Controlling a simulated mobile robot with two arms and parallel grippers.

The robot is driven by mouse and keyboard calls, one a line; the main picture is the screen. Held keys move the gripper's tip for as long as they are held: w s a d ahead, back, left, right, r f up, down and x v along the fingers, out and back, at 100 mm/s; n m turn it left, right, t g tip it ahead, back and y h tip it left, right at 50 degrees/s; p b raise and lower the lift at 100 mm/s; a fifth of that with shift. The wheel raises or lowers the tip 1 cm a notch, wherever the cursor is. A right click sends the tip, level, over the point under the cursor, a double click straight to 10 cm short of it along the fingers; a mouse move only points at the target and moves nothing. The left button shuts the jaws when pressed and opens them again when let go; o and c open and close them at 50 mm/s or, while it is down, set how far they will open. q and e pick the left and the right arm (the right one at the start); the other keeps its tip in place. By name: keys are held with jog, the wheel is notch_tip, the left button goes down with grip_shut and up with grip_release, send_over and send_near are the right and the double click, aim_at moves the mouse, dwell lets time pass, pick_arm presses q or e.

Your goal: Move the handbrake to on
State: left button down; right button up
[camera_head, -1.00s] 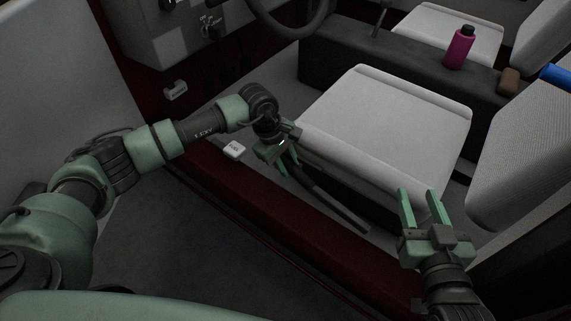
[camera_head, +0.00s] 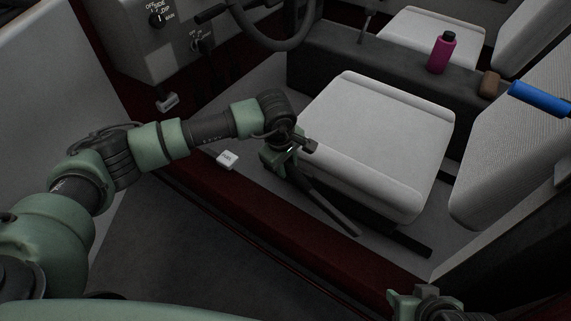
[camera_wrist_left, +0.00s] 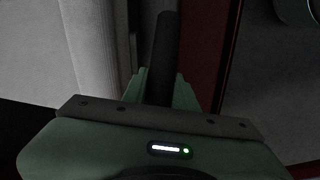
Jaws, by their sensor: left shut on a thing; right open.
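The handbrake (camera_head: 328,209) is a long dark lever low beside the driver's seat, slanting down to the right from my left gripper. My left gripper (camera_head: 284,166) is shut on the handbrake near its upper left end. In the left wrist view, the handbrake shows as a dark rod (camera_wrist_left: 163,55) between the green fingers (camera_wrist_left: 160,92). The gripper hides part of the lever. My right gripper (camera_head: 408,300) is open and empty at the bottom edge of the head view, partly cut off, away from the lever.
The light grey driver's seat (camera_head: 375,140) stands close to the right of my left gripper. A dark red sill (camera_head: 240,205) runs in front. A white label block (camera_head: 227,160) lies left of the gripper. A pink bottle (camera_head: 440,55) stands on the dark console.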

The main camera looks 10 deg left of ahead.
pick_arm(q)
jog(key=c, duration=1.1)
grip_release()
jog(key=shift+r, duration=0.3)
jog(key=shift+p+v, duration=0.35)
jog(key=shift+v, duration=0.8)
jog(key=v, duration=0.4)
jog(key=shift+p, duration=0.35)
jog(key=shift+s+r, duration=0.2)
jog(key=shift+r, duration=0.2)
pick_arm(e)
jog(key=s, duration=0.1)
jog(key=s+d+g, duration=0.1)
jog(key=s, duration=0.1)
jog(key=shift+s+r+g, duration=0.15)
jog(key=shift+g, duration=0.15)
